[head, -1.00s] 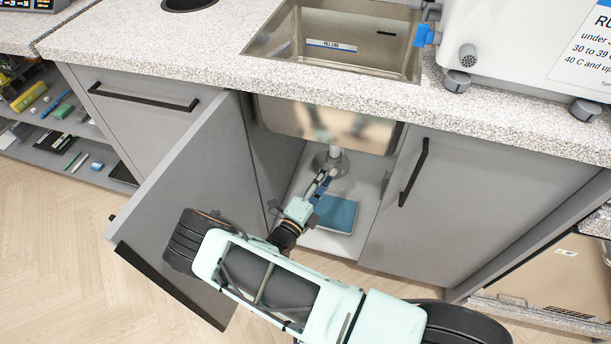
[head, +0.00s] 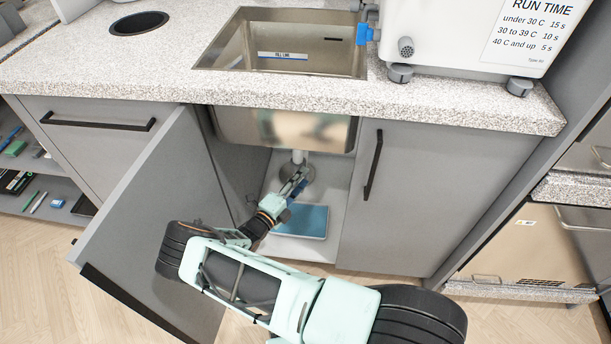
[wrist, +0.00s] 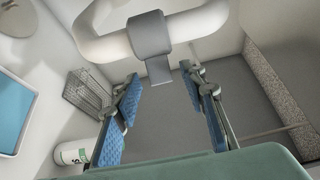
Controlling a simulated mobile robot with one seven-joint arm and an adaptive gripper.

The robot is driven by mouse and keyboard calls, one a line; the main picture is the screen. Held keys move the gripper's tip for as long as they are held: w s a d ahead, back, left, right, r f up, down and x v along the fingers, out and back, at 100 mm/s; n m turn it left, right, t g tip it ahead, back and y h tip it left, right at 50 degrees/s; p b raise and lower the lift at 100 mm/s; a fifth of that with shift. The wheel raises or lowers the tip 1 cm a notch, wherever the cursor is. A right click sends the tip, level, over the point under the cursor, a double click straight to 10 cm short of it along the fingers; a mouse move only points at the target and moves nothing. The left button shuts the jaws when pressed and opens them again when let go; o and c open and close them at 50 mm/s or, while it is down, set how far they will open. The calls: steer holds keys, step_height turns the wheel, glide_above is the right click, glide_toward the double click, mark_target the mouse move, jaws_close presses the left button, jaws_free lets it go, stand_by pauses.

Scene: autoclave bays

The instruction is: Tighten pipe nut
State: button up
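In the wrist view a grey pipe nut (wrist: 150,36) with a flat tab hanging down sits around a white bent drain pipe (wrist: 100,40). My gripper (wrist: 160,80) is open. Its two blue-padded fingers are apart, with nothing between them, and the nut lies just beyond the fingertips, between their lines. In the head view my gripper (head: 295,184) reaches into the open cabinet under the steel sink, close to the drain pipe (head: 299,157). The nut cannot be made out there.
The open cabinet door (head: 150,220) stands left of my arm, and a closed door (head: 430,200) is on the right. A blue-topped flat item (head: 303,222) lies on the cabinet floor. A wire basket (wrist: 88,92) and a white bottle (wrist: 74,155) show in the wrist view.

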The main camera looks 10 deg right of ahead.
mark_target(306, 177)
steer(key=shift+x, duration=1.5)
steer(key=shift+c, duration=0.2)
jaws_close()
